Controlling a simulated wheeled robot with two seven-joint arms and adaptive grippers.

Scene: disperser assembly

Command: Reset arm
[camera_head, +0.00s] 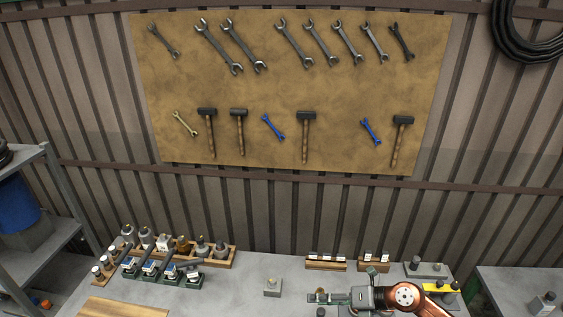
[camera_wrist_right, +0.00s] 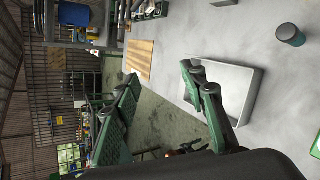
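My right arm comes in from the right at the bottom of the head view, over the table. Its gripper (camera_head: 322,297) is seen from above there. In the right wrist view, the two green fingers of the right gripper (camera_wrist_right: 158,73) stand wide apart with nothing between them. Beyond them are the table edge and the floor. My left gripper is in neither view.
The grey table (camera_head: 235,297) holds a small block with a knob (camera_head: 272,288), a rack of bottles (camera_head: 183,246), small wooden racks (camera_head: 326,262) and a wooden board (camera_head: 122,308). A white tray (camera_wrist_right: 240,108) lies beside the right finger. A dark cylinder (camera_wrist_right: 290,35) stands nearby.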

